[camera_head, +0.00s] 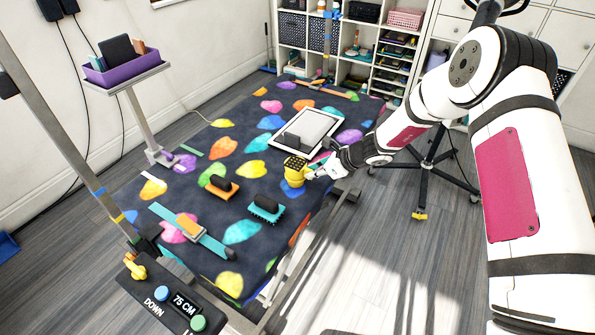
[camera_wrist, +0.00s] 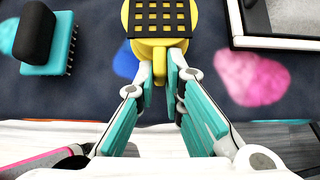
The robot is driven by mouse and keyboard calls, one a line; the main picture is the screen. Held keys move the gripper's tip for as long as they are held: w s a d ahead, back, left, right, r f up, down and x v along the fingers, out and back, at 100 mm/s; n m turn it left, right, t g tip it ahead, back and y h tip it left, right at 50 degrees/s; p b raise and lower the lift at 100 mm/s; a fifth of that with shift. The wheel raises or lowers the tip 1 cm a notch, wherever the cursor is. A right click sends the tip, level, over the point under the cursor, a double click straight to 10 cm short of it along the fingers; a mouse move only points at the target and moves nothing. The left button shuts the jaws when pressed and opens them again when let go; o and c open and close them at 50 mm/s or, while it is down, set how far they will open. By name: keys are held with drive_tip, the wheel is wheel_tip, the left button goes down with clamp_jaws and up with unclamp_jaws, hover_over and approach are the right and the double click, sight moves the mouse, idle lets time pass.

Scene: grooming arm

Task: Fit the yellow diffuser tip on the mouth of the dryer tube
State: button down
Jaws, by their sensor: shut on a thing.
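The yellow diffuser tip (camera_head: 294,170) is a round yellow piece with a dark grid on its face. It is at the right side of the patterned table, beside the white-framed tray. My gripper (camera_head: 318,170) comes in from the right and is shut on it. In the wrist view the two teal fingers (camera_wrist: 161,76) close on a yellow tab at the lower edge of the diffuser tip (camera_wrist: 160,46). Whether the tip touches the table cannot be told. I cannot pick out the dryer tube or its mouth for certain in either view.
The patterned table (camera_head: 225,140) carries a white-framed tray (camera_head: 327,124), a teal brush (camera_head: 264,209), an orange brush (camera_head: 221,188) and a teal strap (camera_head: 200,238). A purple bin (camera_head: 130,70) stands at left. A control box (camera_head: 180,300) is at the front. Shelves stand behind.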

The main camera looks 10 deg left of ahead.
idle(0.4)
drive_tip(key=shift+r+p, duration=0.3)
drive_tip(key=shift+r, duration=2.45)
